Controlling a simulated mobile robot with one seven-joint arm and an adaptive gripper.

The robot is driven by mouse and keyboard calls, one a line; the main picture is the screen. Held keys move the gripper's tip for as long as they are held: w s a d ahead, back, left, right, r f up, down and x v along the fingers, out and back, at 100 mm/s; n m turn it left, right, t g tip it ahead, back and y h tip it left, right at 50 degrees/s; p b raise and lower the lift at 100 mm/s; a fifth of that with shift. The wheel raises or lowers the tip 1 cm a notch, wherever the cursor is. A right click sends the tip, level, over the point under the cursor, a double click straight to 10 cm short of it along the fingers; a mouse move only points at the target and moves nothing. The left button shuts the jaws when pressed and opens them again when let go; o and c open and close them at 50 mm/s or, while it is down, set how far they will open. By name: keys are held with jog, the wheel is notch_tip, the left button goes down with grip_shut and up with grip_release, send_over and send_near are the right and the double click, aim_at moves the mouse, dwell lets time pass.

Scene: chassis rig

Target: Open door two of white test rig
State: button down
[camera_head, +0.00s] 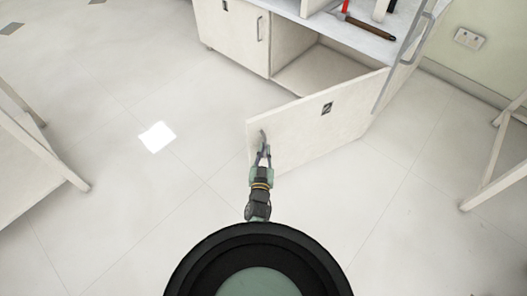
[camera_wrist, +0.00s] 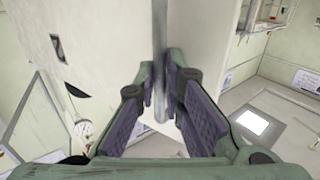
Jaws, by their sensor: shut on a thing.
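The white test rig (camera_head: 232,32) stands at the top of the head view. Its door two (camera_head: 300,130), marked with a dark 2 label (camera_head: 327,108), is swung out from the cabinet, and the compartment (camera_head: 318,68) behind it shows. My gripper (camera_head: 263,148) is at the free edge of the door. In the wrist view my gripper (camera_wrist: 161,82) is shut on the long grey door handle (camera_wrist: 160,50), which passes between the fingers. The door panel (camera_wrist: 105,40) fills the left and middle of that view.
A neighbouring door (camera_head: 233,24) with its own handle (camera_head: 261,28) is shut. White table frames stand at the left (camera_head: 40,145) and right (camera_head: 497,165). The floor left of the door is clear.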

jog(key=shift+d+r+h, duration=0.2)
jog(key=shift+d+h, duration=0.1)
jog(key=shift+d, duration=0.75)
jog(key=c, duration=1.8)
grip_release()
jog(key=shift+d, duration=0.2)
jog(key=shift+o, duration=0.6)
jog(key=shift+a+f, duration=0.1)
jog(key=shift+a, duration=0.2)
